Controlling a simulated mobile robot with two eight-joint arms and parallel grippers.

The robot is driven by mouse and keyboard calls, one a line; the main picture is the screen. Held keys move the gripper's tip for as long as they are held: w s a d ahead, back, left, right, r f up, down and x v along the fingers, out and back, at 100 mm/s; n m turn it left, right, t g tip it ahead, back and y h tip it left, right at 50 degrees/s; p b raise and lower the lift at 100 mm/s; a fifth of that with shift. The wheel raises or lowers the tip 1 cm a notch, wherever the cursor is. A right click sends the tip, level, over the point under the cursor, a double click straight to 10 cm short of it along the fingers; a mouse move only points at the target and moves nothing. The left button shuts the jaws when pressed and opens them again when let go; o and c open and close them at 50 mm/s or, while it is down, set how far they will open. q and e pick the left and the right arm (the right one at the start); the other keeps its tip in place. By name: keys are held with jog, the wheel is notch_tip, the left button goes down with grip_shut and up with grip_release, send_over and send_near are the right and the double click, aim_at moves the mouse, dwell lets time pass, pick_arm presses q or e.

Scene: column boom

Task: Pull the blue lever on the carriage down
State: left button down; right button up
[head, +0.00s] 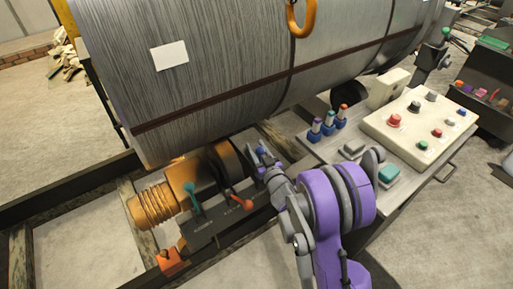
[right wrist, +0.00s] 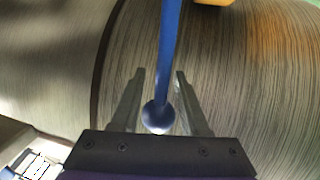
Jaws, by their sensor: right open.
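In the right wrist view the blue lever (right wrist: 170,50) runs down between my two open fingers. Its round blue knob (right wrist: 158,118) sits near the base of the fingers. My right gripper (right wrist: 159,73) is open around the lever, with a gap visible on both sides. In the head view my right gripper (head: 261,157) is at the lever bank of the carriage (head: 217,228), just below the big grey drum. There the blue lever is mostly hidden by my gripper. My left gripper is not in view.
A teal lever (head: 189,190) and a red lever (head: 240,203) stand on the carriage left of my gripper. The large grey drum (head: 230,70) is close above. A control panel (head: 420,120) with several buttons and a row of blue-based knobs (head: 328,126) lie to the right.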

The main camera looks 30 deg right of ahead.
grip_shut()
dwell(1.4)
